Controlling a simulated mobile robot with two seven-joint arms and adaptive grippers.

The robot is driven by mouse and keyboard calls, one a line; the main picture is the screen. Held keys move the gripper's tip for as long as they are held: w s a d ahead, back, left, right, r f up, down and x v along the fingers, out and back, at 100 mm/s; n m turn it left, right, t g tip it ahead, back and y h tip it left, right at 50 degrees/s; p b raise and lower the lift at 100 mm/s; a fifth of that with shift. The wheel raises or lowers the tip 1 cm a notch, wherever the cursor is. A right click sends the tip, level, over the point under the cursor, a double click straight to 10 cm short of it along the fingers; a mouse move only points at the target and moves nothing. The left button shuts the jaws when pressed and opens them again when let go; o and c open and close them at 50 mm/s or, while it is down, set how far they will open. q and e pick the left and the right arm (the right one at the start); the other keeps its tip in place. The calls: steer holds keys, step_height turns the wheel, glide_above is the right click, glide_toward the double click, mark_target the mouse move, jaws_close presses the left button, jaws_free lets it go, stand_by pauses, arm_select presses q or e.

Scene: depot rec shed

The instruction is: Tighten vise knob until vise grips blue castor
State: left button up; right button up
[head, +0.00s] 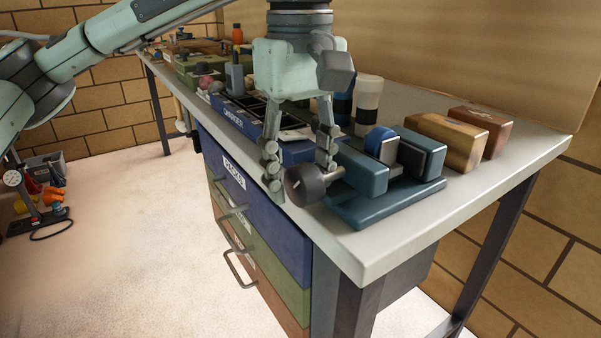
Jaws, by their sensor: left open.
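The blue-grey vise (362,173) stands on the bench near its front right corner. Its dark round knob (304,185) sticks out to the left over the bench's front edge. The blue castor (379,140) sits between the vise jaws, partly hidden by the near jaw. I cannot tell whether both jaws touch it. My left gripper (299,175) points down at the knob. It is open, with one finger on the left of the knob and one behind it near the knob's shaft. I cannot tell whether the fingers touch it. My right gripper is not in view.
A tan block (447,138) and a brown block (483,128) stand right of the vise. A blue tray (236,117) lies left of the gripper. Drawers with handles (239,267) project below the bench front.

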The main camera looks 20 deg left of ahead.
arm_select(q)
steer(key=shift+f, duration=0.25)
steer(key=shift+c, duration=0.4)
jaws_close()
